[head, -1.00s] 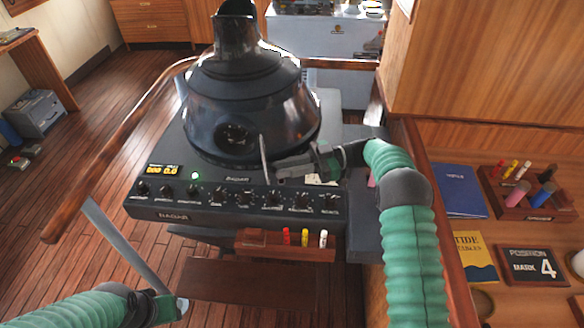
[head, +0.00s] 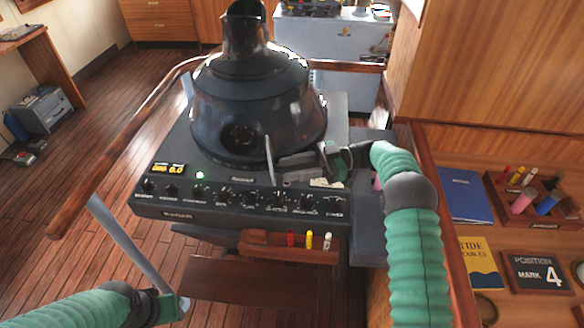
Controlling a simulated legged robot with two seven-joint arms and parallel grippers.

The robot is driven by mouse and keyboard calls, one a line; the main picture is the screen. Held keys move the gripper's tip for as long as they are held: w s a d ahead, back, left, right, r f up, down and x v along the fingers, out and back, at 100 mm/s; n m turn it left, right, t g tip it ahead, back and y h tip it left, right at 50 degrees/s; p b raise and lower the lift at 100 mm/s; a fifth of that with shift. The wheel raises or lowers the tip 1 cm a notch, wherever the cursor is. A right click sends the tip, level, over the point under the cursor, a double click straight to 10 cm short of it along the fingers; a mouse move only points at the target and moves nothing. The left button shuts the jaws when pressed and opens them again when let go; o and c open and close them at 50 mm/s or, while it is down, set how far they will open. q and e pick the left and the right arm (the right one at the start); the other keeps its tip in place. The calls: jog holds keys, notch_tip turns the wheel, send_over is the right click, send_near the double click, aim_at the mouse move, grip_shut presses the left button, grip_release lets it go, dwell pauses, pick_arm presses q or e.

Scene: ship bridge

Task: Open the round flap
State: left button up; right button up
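The dark radar housing (head: 290,110) stands on a console in the head view. A round dark opening (head: 241,135) is in its front. The round flap (head: 268,160) shows as a thin grey disc, nearly edge-on, standing out from the housing at the right of the opening. My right gripper (head: 284,165) reaches in from the right, with its tip close behind the flap's right side. I cannot tell whether they touch, and its finger gap is hidden. My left gripper (head: 180,305) is low at the left, away from the console; its fingers are unclear.
The control panel (head: 180,213) with several knobs lies below the housing. A wooden pen rack (head: 265,248) hangs under it. A wooden handrail (head: 110,155) runs along the left. A desk with a blue book (head: 464,195) is at the right.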

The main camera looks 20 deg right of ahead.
jog(key=d+b, duration=0.1)
jog(key=d, duration=0.6)
jog(key=shift+d, duration=0.35)
jog(key=shift+a+f, duration=0.1)
jog(key=shift+a, duration=0.05)
jog(key=shift+f, duration=0.1)
